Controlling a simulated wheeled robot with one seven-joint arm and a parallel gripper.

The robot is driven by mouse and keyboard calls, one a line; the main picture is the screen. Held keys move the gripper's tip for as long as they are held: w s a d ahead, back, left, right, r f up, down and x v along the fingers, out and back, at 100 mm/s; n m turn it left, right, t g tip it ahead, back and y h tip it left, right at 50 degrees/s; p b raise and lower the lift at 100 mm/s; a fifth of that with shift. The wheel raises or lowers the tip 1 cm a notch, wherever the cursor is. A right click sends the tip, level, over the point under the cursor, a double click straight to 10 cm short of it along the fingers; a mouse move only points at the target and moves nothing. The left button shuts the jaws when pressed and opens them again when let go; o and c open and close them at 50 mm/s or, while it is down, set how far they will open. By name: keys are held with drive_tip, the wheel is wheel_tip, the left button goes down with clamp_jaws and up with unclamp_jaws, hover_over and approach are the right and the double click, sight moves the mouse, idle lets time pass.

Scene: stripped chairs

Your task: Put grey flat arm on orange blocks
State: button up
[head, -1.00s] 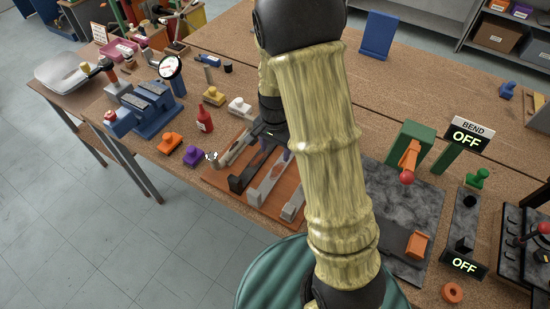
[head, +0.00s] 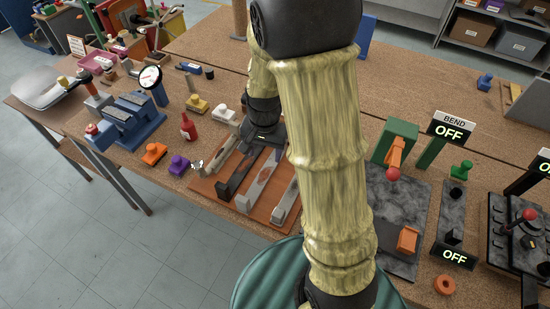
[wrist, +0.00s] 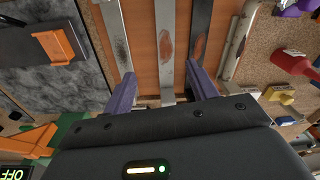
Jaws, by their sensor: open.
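Several long flat arms lie side by side on an orange-brown board (head: 202,188). One grey flat arm (head: 262,180) shows in the middle of the board, also in the wrist view (wrist: 165,45), with a reddish patch on it. My gripper (wrist: 160,76) is open, its purple fingers either side of this arm's near end; I cannot tell whether they touch it. In the head view my gripper (head: 266,136) is over the board's far edge, its fingertips hidden. An orange block (head: 408,238) sits on the grey marbled plate; another orange piece (head: 395,152) is on the green block.
A red bottle (head: 188,128), a purple block (head: 179,165) and an orange-and-black block (head: 154,153) stand left of the board. A blue vise-like fixture (head: 130,118) is farther left. BEND/OFF signs (head: 449,132) stand at the right. My arm hides the table's middle.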

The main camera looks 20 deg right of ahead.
drive_tip(key=s+d+r+n+t, duration=0.1)
drive_tip(key=s+r+n+t, duration=0.1)
drive_tip(key=s+r+n, duration=0.3)
drive_tip(key=s+n, duration=0.2)
drive_tip(key=s, duration=0.2)
drive_tip(key=shift+s+d+r, duration=0.15)
drive_tip(key=shift+r, duration=0.15)
